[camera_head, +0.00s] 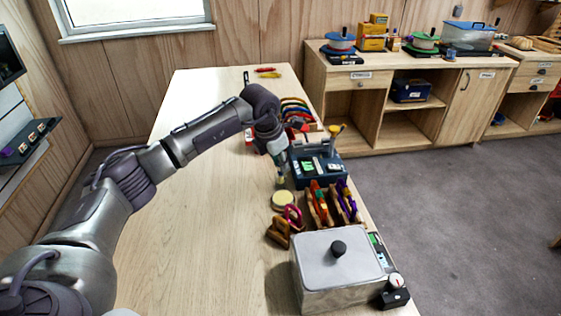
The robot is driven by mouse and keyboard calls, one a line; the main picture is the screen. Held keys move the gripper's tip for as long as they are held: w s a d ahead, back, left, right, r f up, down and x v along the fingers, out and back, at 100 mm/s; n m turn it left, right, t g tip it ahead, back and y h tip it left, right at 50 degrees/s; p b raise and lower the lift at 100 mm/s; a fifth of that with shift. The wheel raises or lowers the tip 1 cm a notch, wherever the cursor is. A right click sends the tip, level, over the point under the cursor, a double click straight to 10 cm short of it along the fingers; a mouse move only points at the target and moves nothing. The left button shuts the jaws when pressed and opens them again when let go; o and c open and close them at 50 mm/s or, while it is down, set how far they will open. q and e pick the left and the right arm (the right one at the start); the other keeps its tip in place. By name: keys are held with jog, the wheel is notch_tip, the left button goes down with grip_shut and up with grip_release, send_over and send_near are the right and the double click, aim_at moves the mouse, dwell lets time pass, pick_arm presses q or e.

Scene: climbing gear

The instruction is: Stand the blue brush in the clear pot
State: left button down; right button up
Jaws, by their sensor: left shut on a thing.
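My left gripper (279,158) reaches over the long wooden table and points down. It is shut on a slim blue-grey item (281,172), which looks like the blue brush, held roughly upright with a pale tip at its lower end. The tip is just above or behind a round cream-coloured disc or lid (283,200); I cannot tell whether they touch. A yellow-topped brush-like item (335,131) stands beyond the blue case, to the right of the gripper. The clear pot cannot be made out for certain. My right gripper is out of view.
A dark blue case (318,176) lies right of the gripper. Racks with coloured carabiners (320,204), a pink ring (293,215) and a grey lidded metal box (340,268) line the table's right side. The table's left half (195,215) is bare.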

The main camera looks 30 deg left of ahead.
pick_arm(q)
jog(key=c, duration=1)
grip_release()
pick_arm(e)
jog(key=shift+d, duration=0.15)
pick_arm(q)
jog(key=v, duration=1.2)
